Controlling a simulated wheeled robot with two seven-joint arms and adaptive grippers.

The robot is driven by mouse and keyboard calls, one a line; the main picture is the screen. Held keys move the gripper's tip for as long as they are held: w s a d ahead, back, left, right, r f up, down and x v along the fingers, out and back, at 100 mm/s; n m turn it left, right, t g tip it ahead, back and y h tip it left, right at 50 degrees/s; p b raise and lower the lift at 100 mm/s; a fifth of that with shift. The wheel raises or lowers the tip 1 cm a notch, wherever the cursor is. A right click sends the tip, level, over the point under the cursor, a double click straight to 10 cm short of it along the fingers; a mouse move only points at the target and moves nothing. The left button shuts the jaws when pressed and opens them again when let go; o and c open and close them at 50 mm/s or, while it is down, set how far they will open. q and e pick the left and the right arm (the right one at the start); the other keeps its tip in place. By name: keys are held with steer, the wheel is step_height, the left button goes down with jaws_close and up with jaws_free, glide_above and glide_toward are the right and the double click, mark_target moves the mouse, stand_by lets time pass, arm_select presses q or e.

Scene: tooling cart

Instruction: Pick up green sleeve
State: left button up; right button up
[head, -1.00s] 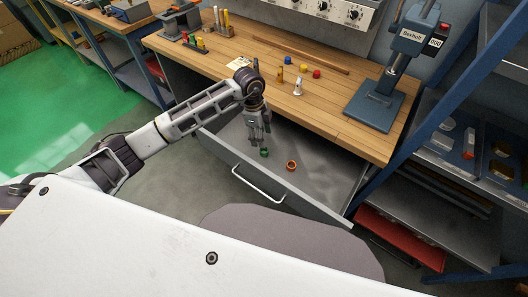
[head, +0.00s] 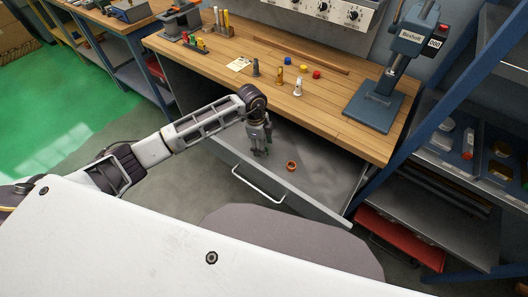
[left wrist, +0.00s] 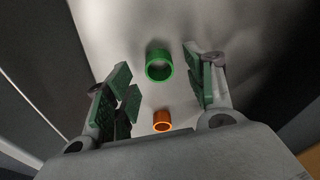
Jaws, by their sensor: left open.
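The green sleeve (left wrist: 159,72) is a short hollow ring standing on the grey floor of an open drawer. In the left wrist view it lies between the spread fingers, toward their tips, apart from both. My left gripper (head: 260,152) points down into the drawer, open and empty; its green-padded fingers also frame the left wrist view (left wrist: 163,86). In the head view the gripper hides most or all of the sleeve. An orange sleeve (head: 291,166) stands nearby in the drawer and also shows in the left wrist view (left wrist: 162,121). My right gripper is not in view.
The open drawer (head: 225,156) has raised walls and a front handle (head: 258,187). The wooden bench top (head: 325,119) above carries several small coloured parts and a blue press (head: 376,108). The drawer floor right of the orange sleeve is clear.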

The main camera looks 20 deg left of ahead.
arm_select(q)
steer(key=shift+d+f, duration=0.2)
steer(key=shift+f, duration=1.05)
steer(key=c, duration=0.8)
